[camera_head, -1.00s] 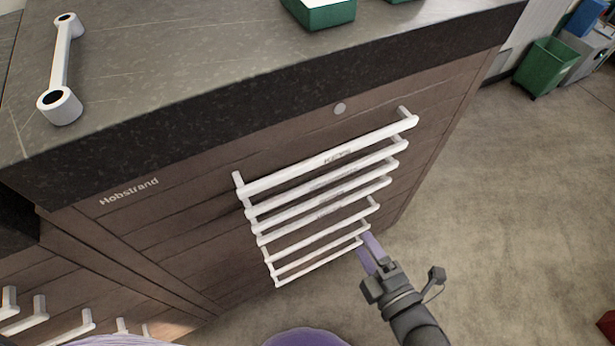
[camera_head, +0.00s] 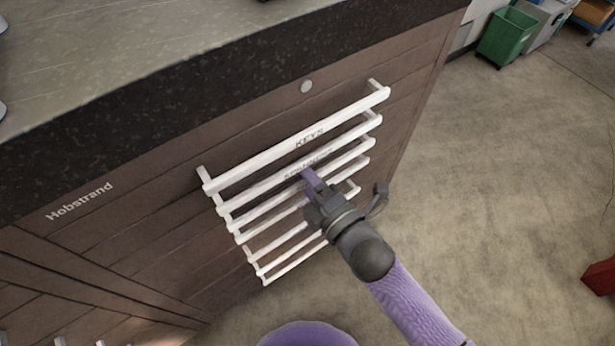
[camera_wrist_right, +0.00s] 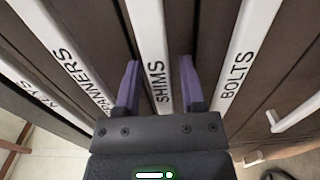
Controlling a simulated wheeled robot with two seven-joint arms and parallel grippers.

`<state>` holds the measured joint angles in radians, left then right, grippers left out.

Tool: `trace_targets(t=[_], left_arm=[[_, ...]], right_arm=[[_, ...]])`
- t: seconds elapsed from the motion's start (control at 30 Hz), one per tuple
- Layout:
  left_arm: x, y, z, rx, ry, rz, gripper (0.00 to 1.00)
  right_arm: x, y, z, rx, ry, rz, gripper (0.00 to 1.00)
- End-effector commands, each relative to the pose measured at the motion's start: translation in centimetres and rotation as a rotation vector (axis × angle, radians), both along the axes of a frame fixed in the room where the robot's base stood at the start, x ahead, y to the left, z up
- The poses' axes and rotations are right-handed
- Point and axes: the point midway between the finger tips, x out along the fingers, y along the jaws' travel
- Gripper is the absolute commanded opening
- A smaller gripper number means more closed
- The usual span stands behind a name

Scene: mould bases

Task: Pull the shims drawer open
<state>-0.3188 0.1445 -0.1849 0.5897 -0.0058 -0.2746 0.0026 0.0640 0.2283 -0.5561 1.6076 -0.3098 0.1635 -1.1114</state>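The shims drawer's white bar handle (camera_head: 262,209) is the third from the top in a stack of handles on the dark brown cabinet front. The label SHIMS reads clearly on the handle in the right wrist view (camera_wrist_right: 150,35). The drawer looks shut. My right gripper (camera_head: 311,178) is at the handles, covering part of the shims bar. In the right wrist view its two purple fingers (camera_wrist_right: 158,68) are apart, one on each side of the shims handle, with gaps visible. My left gripper is not in view.
The keys handle (camera_head: 290,143) and spanners handle (camera_head: 260,189) are above, and the bolts handle (camera_wrist_right: 245,50) is just below. The dark countertop edge (camera_head: 200,93) overhangs the drawers. Open floor (camera_head: 510,200) lies to the right, with a green bin (camera_head: 508,38) farther back.

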Motion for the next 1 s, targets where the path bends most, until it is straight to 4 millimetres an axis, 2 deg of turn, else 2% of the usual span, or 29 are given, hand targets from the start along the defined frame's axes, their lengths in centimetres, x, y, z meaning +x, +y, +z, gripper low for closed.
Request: trace_targets(t=[0.03, 0.2, 0.23, 0.5, 1.0], left_arm=[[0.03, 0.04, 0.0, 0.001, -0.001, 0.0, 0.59], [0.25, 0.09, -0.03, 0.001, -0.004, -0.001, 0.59], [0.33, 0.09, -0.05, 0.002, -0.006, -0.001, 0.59], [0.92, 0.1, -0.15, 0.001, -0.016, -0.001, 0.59], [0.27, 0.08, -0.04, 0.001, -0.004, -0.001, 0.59]], right_arm=[[0.0, -0.01, -0.01, 0.0, 0.0, 0.0, 0.38], [-0.02, -0.03, -0.02, 0.0, 0.0, 0.0, 0.02], [-0.02, -0.03, -0.02, 0.0, 0.0, 0.0, 0.0], [-0.02, -0.04, -0.04, -0.001, 0.001, 0.0, 0.0], [-0.03, -0.05, -0.06, 0.0, 0.001, -0.001, 0.0]])
